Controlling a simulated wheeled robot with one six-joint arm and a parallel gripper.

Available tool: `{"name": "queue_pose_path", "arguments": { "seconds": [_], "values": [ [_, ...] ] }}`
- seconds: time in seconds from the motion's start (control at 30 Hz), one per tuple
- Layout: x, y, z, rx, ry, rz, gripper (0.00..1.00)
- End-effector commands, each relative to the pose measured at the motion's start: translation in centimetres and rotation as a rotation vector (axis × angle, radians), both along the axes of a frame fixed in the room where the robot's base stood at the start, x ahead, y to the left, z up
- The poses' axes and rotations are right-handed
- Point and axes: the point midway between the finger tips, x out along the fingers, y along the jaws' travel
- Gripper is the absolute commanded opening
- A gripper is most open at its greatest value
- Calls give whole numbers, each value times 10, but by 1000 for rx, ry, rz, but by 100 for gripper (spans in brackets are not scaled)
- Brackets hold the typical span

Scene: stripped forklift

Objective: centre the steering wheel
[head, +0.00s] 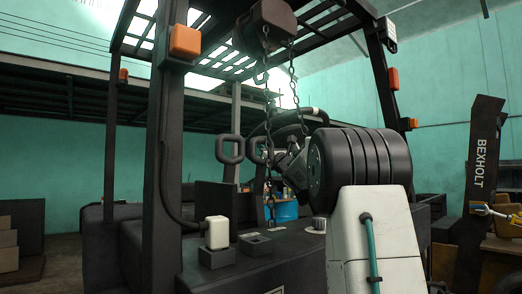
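A dark curved rim (285,122), which looks like the steering wheel, shows in the head view behind the hanging chains. Its lower part is hidden by my arm, and its turn angle cannot be read. My arm's black ribbed joint and white column fill the right middle. Grey metal parts at the end of my arm, where my gripper (288,162) seems to be, are close to the rim. I cannot tell whether they touch it. The fingers are too small and covered to read as open or shut.
A hoist block (266,24) hangs from the overhead guard, with chains (267,90) near the rim. The guard's front post (168,150) stands left. A white block (216,232) and a knob (318,225) sit on the dark cowl. A blue can (286,211) stands behind.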

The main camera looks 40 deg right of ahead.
Motion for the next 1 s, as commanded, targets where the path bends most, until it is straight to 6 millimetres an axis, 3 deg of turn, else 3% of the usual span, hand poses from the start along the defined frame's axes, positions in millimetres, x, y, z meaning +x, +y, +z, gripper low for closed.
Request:
{"name": "queue_pose_path", "arguments": {
  "seconds": [0.2,0.57,1.0],
  "values": [
    [-11,2,7,-1,-1,-1,0],
    [-14,2,5,-1,-1,-1,0],
    [-71,9,-27,-1,-2,-1,0]
  ]
}}
